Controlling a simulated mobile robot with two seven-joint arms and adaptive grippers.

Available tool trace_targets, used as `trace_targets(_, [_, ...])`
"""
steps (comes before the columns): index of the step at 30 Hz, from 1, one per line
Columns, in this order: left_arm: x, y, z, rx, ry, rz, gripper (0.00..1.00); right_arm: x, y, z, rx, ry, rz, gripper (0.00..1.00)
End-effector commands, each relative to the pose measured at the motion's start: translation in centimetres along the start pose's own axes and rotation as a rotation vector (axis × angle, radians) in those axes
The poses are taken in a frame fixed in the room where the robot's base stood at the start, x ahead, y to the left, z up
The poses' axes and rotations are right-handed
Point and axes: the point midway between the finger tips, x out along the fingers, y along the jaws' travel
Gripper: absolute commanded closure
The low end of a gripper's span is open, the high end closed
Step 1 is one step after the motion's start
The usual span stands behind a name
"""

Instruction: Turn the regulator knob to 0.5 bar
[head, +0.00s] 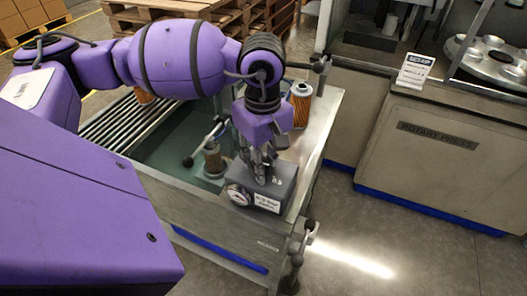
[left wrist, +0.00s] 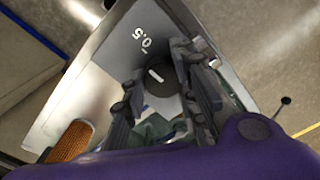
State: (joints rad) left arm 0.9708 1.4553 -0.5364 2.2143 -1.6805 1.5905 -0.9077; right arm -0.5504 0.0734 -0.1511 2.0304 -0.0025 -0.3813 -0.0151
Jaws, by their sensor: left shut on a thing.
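The grey regulator box (head: 274,190) stands on the near corner of the bench, with a round white gauge (head: 239,195) and a printed label on its front. My left gripper (head: 262,172) points down onto the top of the box. In the left wrist view the dark round regulator knob (left wrist: 165,79) has a short white mark, and a white "0.5" with a tick is printed on the box beside it. My left gripper's fingers (left wrist: 163,88) stand on both sides of the knob, shut on it. The white mark lies at a slant; I cannot tell whether it lines up exactly with the tick. My right gripper is out of view.
An orange filter cartridge (head: 300,104) stands on the bench behind the box, and a brownish cylinder (head: 213,160) sits in the green recess left of it. A valve fitting (head: 303,235) juts from the bench's near corner. The rotary press (head: 440,150) stands to the right.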

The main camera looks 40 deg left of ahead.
Motion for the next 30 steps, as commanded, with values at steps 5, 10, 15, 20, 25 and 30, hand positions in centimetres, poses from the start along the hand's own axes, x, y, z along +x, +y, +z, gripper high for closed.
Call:
trace_targets(5, [-0.48, 0.64, -0.25, 0.039, 0.007, 0.022, 0.99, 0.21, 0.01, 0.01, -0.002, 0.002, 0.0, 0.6])
trace_targets(10, [-0.55, 0.67, -0.2, 0.053, 0.007, 0.023, 0.99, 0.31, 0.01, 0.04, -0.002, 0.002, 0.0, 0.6])
trace_targets(15, [-0.58, 0.69, -0.18, 0.055, 0.006, 0.024, 0.99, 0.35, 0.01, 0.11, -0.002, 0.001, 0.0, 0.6])
trace_targets(20, [-0.58, 0.7, -0.16, 0.054, 0.006, 0.025, 0.99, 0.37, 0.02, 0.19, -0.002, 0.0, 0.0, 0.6])
trace_targets(25, [-0.49, 0.58, -0.14, 0.054, 0.005, 0.02, 0.59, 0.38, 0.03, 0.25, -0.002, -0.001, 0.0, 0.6])
trace_targets(30, [-0.32, 0.4, -0.08, 0.054, 0.004, 0.014, 0.59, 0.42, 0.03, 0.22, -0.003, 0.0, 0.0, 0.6])
